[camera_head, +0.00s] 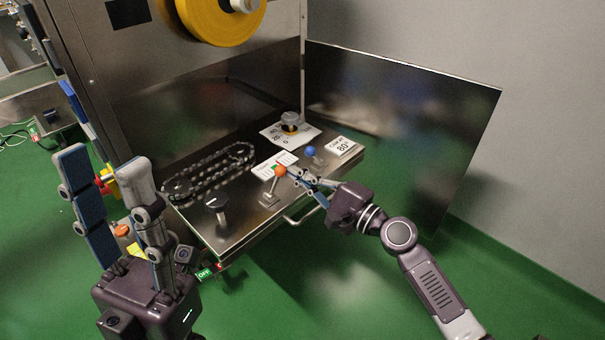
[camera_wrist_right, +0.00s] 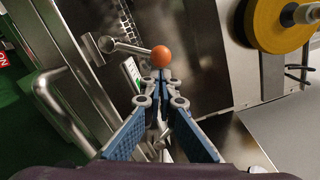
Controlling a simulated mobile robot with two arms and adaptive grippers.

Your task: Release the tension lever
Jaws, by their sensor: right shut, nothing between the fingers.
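A lever with an orange ball knob (camera_head: 280,171) stands on the metal machine shelf (camera_head: 222,237). In the right wrist view the orange knob (camera_wrist_right: 161,56) is just beyond my fingertips, its rod reaching left to a metal mount. A second lever with a blue ball knob (camera_head: 310,151) is further right on the shelf. I cannot tell by label which one is the tension lever. My right gripper (camera_head: 299,176) is shut and empty beside the orange knob; its fingertips (camera_wrist_right: 160,80) look very near it, contact unclear. My left gripper (camera_head: 100,162) is open and empty, left of the shelf.
A metal panel (camera_head: 400,130) stands behind, right. A yellow roll (camera_head: 222,20) hangs above. Green floor lies in front.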

